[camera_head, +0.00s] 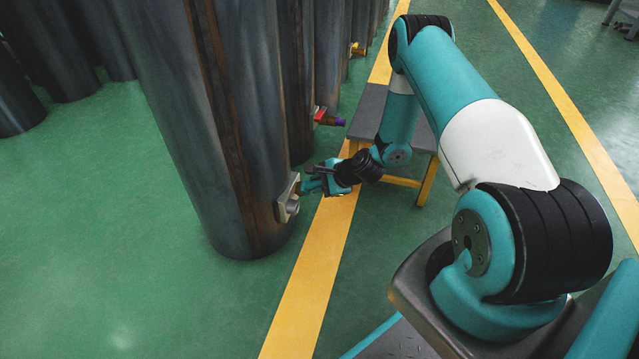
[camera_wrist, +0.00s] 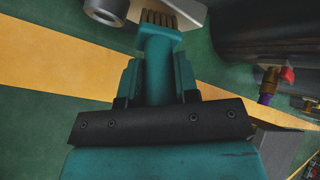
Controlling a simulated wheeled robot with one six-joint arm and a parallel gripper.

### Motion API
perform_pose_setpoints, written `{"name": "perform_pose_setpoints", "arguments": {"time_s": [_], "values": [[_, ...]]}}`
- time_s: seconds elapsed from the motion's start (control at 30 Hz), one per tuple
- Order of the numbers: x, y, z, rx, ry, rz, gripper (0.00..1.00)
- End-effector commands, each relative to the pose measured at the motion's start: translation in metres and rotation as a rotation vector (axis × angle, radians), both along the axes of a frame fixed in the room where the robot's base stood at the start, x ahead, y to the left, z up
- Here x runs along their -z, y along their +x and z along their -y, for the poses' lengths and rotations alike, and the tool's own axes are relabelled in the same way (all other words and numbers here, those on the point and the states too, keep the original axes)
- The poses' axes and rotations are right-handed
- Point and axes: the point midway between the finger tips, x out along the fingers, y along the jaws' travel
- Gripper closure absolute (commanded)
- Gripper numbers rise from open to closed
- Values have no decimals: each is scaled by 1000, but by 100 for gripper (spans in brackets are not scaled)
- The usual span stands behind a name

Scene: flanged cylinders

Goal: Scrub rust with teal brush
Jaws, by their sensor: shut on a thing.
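The teal brush (camera_wrist: 160,42) is held upright in the wrist view, with short brown bristles at its far end. My gripper (camera_wrist: 158,75) is shut on its handle, one finger on each side. In the head view my gripper (camera_head: 328,179) is beside the lower part of the nearest dark cylinder (camera_head: 180,130). The brush (camera_head: 309,185) points left at that cylinder's grey flange (camera_head: 288,199). The bristles are at the flange plate (camera_wrist: 186,12); I cannot tell whether they touch. A brown rusty strip (camera_head: 233,150) runs down the cylinder.
More dark cylinders stand behind and at the left. A red valve fitting (camera_head: 320,116) with a purple end sticks out behind my gripper. A low grey table (camera_head: 368,108) with yellow legs stands beyond my forearm. Green floor (camera_head: 90,230) is clear at the left.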

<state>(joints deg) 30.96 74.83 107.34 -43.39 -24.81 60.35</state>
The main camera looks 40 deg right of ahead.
Motion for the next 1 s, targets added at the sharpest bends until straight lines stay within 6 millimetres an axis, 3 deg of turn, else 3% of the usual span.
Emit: {"name": "perform_pose_setpoints", "arguments": {"time_s": [0.27, 0.67, 1.0], "values": [[1, 0, 0, -1, 1, 0, 100], [34, -1, 1, 1, 1, 1, 100], [34, -2, 2, 1, 1, 1, 100]]}}
